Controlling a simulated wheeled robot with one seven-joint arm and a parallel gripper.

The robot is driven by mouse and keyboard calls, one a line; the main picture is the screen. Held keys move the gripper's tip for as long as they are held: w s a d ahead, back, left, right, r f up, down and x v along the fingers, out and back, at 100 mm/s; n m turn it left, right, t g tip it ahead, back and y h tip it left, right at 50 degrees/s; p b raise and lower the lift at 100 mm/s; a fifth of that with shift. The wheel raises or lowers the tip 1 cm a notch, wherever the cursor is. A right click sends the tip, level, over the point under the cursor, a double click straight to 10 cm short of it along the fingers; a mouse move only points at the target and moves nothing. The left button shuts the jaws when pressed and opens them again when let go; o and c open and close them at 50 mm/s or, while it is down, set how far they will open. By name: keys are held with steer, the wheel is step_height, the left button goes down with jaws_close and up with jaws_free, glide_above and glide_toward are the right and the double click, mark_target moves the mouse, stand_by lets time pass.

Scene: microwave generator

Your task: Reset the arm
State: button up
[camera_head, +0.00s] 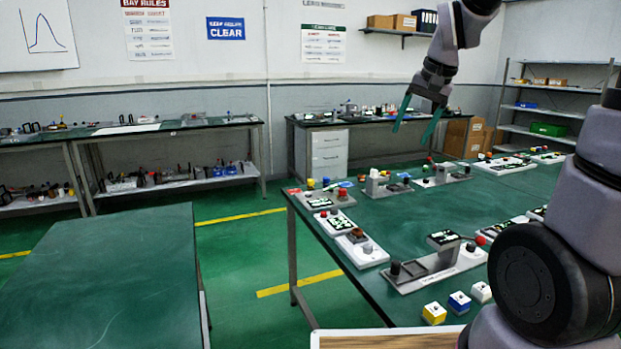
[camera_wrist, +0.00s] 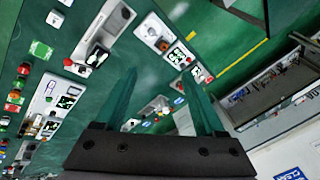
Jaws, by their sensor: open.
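My arm is raised at the upper right of the head view. My gripper (camera_head: 418,118) hangs above the far part of the green table (camera_head: 360,205), with its two green fingers spread apart and nothing between them. In the wrist view the two fingers of my gripper (camera_wrist: 165,105) stand apart, with the table and its devices below and beyond them. It touches nothing that I can see.
Several devices stand on the green table, among them a grey fixture (camera_head: 435,268) and white, blue and yellow cubes (camera_head: 433,313) near the front. A bare green table (camera_head: 110,285) stands at left. Shelves (camera_head: 555,110) and benches line the walls.

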steer(key=s+d+r+n+t, duration=0.1)
steer(key=s+r+t, duration=0.2)
steer(key=s, duration=1.3)
step_height(320, 180, up, 2)
steer(key=shift+s+d+r, duration=0.15)
steer(key=shift+d, duration=0.05)
